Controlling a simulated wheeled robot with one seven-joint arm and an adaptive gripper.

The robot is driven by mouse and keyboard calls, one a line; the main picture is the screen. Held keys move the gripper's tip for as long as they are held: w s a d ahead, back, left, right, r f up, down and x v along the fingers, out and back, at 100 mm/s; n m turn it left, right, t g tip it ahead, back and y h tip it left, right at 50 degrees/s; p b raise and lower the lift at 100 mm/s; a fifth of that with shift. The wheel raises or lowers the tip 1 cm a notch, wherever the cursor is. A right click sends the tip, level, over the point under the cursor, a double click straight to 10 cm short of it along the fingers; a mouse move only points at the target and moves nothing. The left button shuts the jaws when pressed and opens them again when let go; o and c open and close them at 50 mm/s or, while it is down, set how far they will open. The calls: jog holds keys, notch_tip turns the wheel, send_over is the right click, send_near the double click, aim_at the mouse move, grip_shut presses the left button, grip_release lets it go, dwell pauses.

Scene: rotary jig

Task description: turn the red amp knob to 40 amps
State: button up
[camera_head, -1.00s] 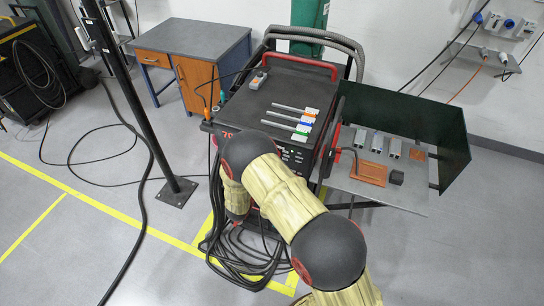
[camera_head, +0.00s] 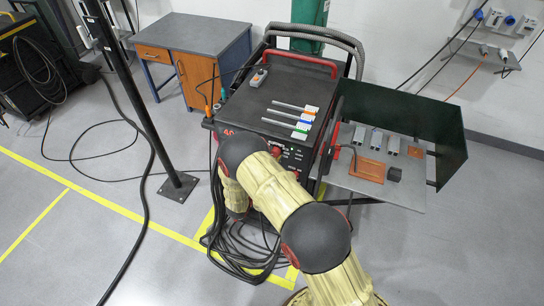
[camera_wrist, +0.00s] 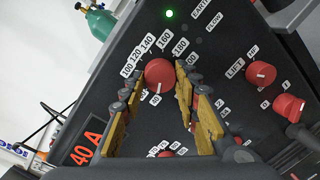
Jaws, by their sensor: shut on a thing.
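The red amp knob (camera_wrist: 159,72) is on the dark front panel of the welding machine (camera_head: 268,90), inside a ring of number labels. My gripper (camera_wrist: 160,80) is shut on this knob, with one yellow finger on each side of it. The red display (camera_wrist: 87,148) reads 40 A in the wrist view. In the head view my arm hides the knob and the gripper.
Other red knobs, one by a LIFT label (camera_wrist: 261,74) and one at the panel's right (camera_wrist: 288,108), are close by. A metal side table (camera_head: 405,195) with a dark screen stands right of the machine. Cables (camera_head: 245,245) lie on the floor in front.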

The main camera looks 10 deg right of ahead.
dwell(0.3)
jog(key=o, duration=1.2)
jog(key=shift+c, duration=0.2)
jog(key=v, duration=1.2)
